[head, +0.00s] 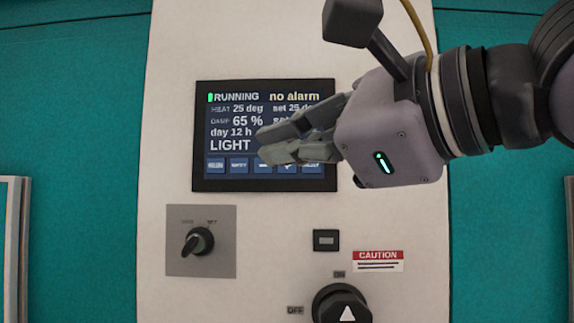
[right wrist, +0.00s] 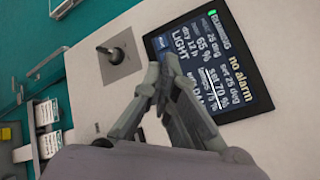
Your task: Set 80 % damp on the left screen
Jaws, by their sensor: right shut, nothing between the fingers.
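The dark screen (head: 215,168) is set in a white panel. It reads RUNNING, no alarm, heat 25 deg set 25 deg, damp 65 %, day 12 h and LIGHT. In the right wrist view the screen (right wrist: 255,95) shows an underlined "set 70 %" in the damp row. A row of blue buttons (head: 238,167) runs along its lower edge; my fingers partly cover the middle ones. My right gripper (head: 261,146) is shut and empty in front of the screen's lower half; contact cannot be told. It also shows in the right wrist view (right wrist: 161,78). My left gripper is not in view.
Below the screen are a selector knob (head: 198,241) on a grey plate, a small dark square button (head: 326,240), a CAUTION label (head: 378,261) and a large black rotary switch (head: 342,306) marked ON and OFF. Teal walls (head: 80,120) flank the panel.

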